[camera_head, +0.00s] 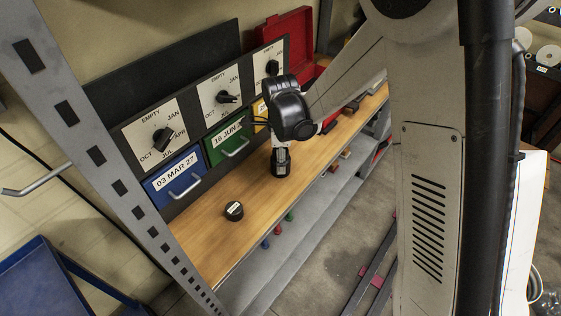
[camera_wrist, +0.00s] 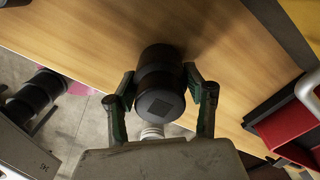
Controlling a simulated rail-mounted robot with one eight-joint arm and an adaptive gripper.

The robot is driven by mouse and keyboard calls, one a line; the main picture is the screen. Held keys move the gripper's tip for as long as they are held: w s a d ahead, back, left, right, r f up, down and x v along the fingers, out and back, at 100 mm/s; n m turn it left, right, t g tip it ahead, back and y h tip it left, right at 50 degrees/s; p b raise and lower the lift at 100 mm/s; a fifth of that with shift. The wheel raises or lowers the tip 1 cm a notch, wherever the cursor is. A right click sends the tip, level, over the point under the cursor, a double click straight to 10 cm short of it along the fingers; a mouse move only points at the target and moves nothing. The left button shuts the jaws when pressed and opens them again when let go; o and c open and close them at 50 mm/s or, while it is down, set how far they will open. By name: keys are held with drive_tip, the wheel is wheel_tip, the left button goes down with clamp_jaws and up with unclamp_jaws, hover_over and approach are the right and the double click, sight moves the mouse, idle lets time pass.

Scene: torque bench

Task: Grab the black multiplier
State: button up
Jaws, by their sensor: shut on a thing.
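The black multiplier (camera_wrist: 160,62) is a dark, stout cylinder with a square mark on its near end. It shows between the two fingers of my gripper (camera_wrist: 164,95) in the wrist view, over the wooden bench top. In the head view my gripper (camera_head: 282,148) points down at the bench, shut on the multiplier (camera_head: 280,168). The multiplier's lower end is at or just above the wood; I cannot tell whether it touches. The fingers hide part of its sides.
A black round puck with a white label (camera_head: 234,211) lies on the bench top (camera_head: 205,247). Blue (camera_head: 175,183) and green (camera_head: 229,145) drawers with handles stand behind, below dial panels (camera_head: 151,133). A red open case (camera_head: 285,32) is at the back. The bench between puck and gripper is clear.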

clamp_jaws()
drive_tip(key=shift+r, duration=0.1)
